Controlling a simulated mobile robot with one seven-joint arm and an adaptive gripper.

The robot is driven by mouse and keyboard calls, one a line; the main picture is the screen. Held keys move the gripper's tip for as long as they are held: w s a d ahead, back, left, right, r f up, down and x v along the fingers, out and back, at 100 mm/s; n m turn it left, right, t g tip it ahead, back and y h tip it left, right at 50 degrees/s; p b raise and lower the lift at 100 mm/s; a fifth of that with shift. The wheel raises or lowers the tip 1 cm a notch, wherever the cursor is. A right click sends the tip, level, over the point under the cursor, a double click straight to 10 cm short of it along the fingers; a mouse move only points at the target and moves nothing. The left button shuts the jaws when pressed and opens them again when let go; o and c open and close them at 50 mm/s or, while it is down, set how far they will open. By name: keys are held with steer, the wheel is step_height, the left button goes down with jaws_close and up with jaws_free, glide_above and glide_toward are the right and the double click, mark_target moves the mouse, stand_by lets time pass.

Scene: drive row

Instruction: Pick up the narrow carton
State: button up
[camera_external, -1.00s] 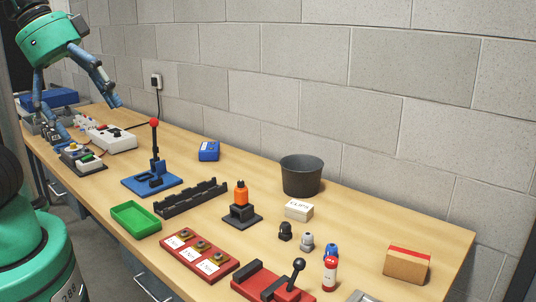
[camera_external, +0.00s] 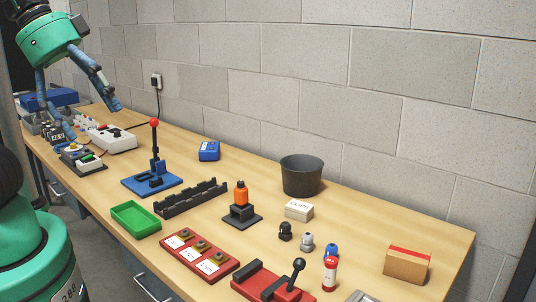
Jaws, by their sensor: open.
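Two carton-like boxes are on the bench, and I cannot tell for sure which is the narrow carton. One is a brown carton (camera_external: 407,265) with a red stripe along its top, lying near the right end. The other is a small white box (camera_external: 299,210) with a printed label on top, in front of the dark bucket. My gripper (camera_external: 93,121) is at the far left end of the bench, its blue fingers spread wide and pointing down. It looks empty and is far from both boxes.
A dark bucket (camera_external: 302,176) stands against the wall. A blue stand with a red knob (camera_external: 154,164), a green tray (camera_external: 136,218), a black rack (camera_external: 191,197) and red fixtures (camera_external: 200,255) fill the middle and front. Small bottles stand left of the brown carton.

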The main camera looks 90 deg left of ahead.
steer(key=w+r+m+g+p, duration=0.1)
steer(key=w+r, duration=0.2)
steer(key=w, duration=0.5)
steer(key=w+r+m, duration=0.1)
steer(key=w+r, duration=0.2)
steer(key=w, duration=0.5)
steer(key=m+g+p, duration=0.3)
steer(key=m+p, duration=0.1)
steer(key=m, duration=0.1)
glide_above(409, 255)
steer(key=s+a, duration=0.1)
step_height(409, 255, down, 28)
steer(key=shift+s+h, duration=0.2)
steer(key=shift+h, duration=0.2)
steer(key=shift+f, duration=0.1)
steer(key=shift+w+d+f+b, duration=0.1)
steer(key=shift+w+f+b, duration=0.1)
steer(key=shift+f, duration=1.2)
steer(key=shift+w+d+f+b, duration=0.1)
steer(key=shift+f+b, duration=0.15)
steer(key=shift+f, duration=1.15)
steer(key=shift+w+d+f+b, duration=0.1)
steer(key=shift+w+f+b, duration=0.1)
steer(key=shift+f, duration=1.2)
